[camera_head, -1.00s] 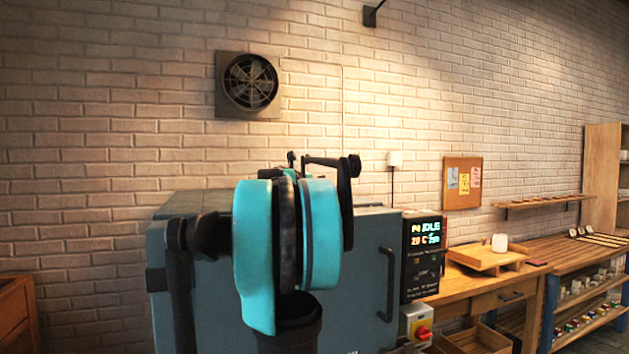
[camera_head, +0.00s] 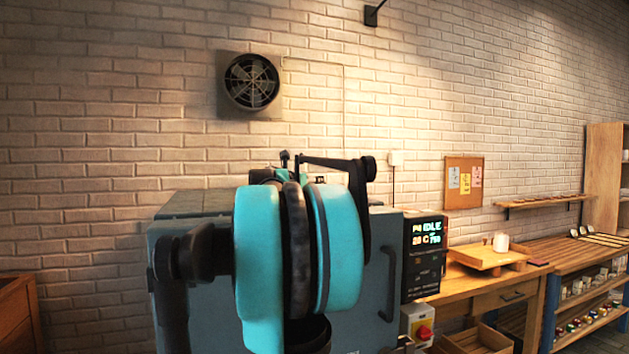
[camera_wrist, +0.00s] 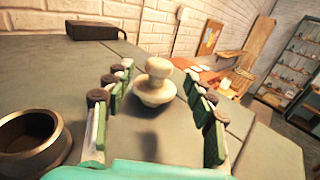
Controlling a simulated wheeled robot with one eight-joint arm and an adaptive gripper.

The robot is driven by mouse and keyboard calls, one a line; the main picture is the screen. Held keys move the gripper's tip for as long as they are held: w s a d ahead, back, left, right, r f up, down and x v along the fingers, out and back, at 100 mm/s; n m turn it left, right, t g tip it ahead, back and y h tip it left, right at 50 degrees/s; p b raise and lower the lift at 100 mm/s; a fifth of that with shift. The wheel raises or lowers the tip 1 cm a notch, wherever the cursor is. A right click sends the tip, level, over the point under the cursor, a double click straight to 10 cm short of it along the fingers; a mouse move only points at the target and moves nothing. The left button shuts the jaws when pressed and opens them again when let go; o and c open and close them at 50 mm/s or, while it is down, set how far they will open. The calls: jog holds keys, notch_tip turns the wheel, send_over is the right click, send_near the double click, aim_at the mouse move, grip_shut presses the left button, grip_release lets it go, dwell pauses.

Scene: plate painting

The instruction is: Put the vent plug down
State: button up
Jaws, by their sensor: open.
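The vent plug (camera_wrist: 155,84), pale cream with a round knob on a wider base, appears upright on the flat grey kiln top (camera_wrist: 45,65) in the wrist view. My gripper (camera_wrist: 159,74) is open, its two green-and-white fingers spread on either side of the plug with visible gaps. No finger visibly grips it. A round metal vent collar (camera_wrist: 62,152) with a dark opening is at the lower left, apart from the plug. In the head view, my arm hides the plug and most of the gripper above the kiln (camera_head: 185,203).
A dark box-like block (camera_wrist: 92,31) lies at the back of the kiln top. In the head view, a control panel (camera_head: 424,260) is on the kiln's right side, beside a wooden table (camera_head: 470,291) with a tray. The kiln top around the plug is mostly clear.

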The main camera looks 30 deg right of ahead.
jog(key=v, duration=0.7)
jog(key=shift+s+a, duration=0.1)
jog(key=shift+a, duration=0.05)
